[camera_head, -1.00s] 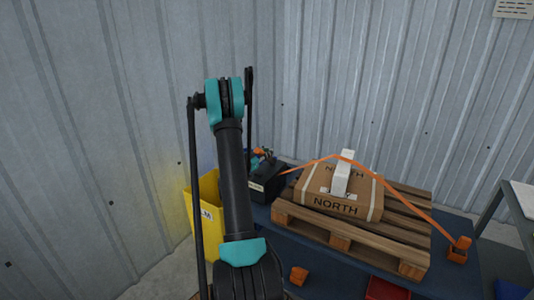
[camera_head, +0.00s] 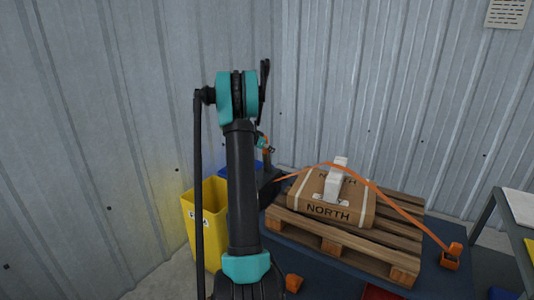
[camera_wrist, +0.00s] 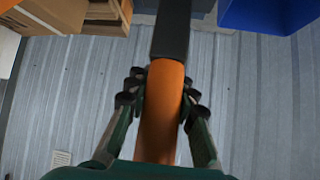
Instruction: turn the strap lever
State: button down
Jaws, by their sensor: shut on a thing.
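In the wrist view an orange lever (camera_wrist: 160,125) with a black section above it runs up the middle of the picture. My gripper (camera_wrist: 160,93) has its dark fingers on both sides of the orange part and is shut on it. In the head view my arm hides most of this place. A small bit of orange and my gripper (camera_head: 263,142) show just right of the arm, above a black box (camera_head: 268,188). An orange strap (camera_head: 390,203) runs from beside that box over the carton (camera_head: 335,208) to an orange fitting (camera_head: 452,257) at the right.
The carton, marked NORTH, lies on a wooden pallet (camera_head: 345,247). A yellow bin (camera_head: 205,222) stands left of my arm, with a blue bin (camera_head: 220,166) behind it. Corrugated metal walls close in the corner. A grey table (camera_head: 520,206) stands at the right edge.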

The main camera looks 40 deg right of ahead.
jog(key=shift+w+d+f+y, duration=0.1)
jog(key=shift+w+d+y, duration=0.55)
jog(key=shift+y, duration=0.35)
jog(key=shift+s+d, duration=0.1)
jog(key=c, duration=1.2)
grip_release()
jog(key=shift+g, duration=0.3)
jog(key=shift+s, duration=0.1)
jog(key=v, duration=1.2)
jog(key=shift+f, duration=0.1)
